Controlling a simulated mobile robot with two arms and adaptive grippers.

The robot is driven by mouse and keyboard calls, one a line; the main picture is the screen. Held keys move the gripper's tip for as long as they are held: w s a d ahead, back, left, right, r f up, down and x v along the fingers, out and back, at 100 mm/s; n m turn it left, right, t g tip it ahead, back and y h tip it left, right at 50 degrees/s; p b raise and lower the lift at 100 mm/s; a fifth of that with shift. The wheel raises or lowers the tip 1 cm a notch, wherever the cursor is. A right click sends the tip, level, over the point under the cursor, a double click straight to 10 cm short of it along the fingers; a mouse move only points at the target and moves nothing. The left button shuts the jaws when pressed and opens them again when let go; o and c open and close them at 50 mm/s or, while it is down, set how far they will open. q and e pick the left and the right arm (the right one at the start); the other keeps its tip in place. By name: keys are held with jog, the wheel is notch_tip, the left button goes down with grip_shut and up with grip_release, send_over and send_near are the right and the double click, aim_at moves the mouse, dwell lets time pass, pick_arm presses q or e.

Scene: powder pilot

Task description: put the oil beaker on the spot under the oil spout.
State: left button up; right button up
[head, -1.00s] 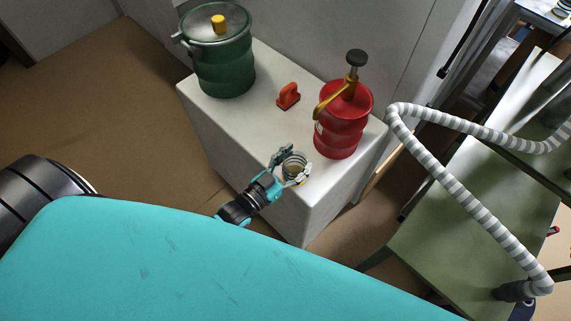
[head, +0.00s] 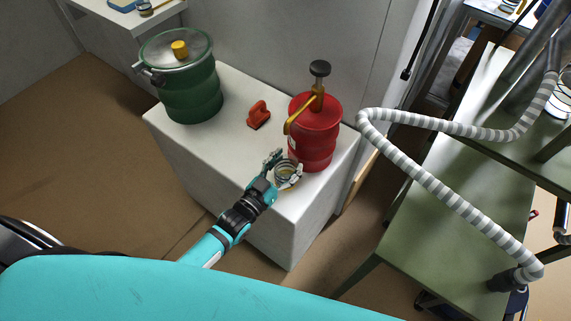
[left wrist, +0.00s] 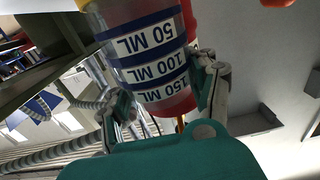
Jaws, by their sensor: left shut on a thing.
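The oil beaker (head: 287,178) is a small clear cup; its blue bands reading 50, 100 and 150 ML show in the left wrist view (left wrist: 150,62). My left gripper (head: 284,170) is shut on it, with one finger on each side. The beaker is at the front of the white counter, just in front of the red oil can (head: 314,130). The can has a black pump knob and a yellow oil spout (head: 298,118) reaching down on its left side. I cannot tell whether the beaker touches the counter. The spot under the spout is not clearly visible. My right gripper is not in view.
A green lidded pot (head: 190,88) stands at the counter's back left. A small red-orange object (head: 258,115) lies between pot and can. The white counter (head: 225,150) is clear in front of it. A striped hose (head: 430,175) runs on the right by a green table (head: 420,225).

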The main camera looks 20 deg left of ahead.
pick_arm(q)
jog(key=shift+f+b, duration=0.5)
jog(key=shift+f, duration=0.15)
jog(key=o, duration=1.9)
jog(key=shift+s, duration=0.1)
jog(key=shift+p+v, duration=1.2)
jog(key=shift+v, duration=1.9)
jog(key=shift+p+v, duration=0.95)
jog(key=shift+v, duration=2.85)
jog(key=shift+a, duration=0.1)
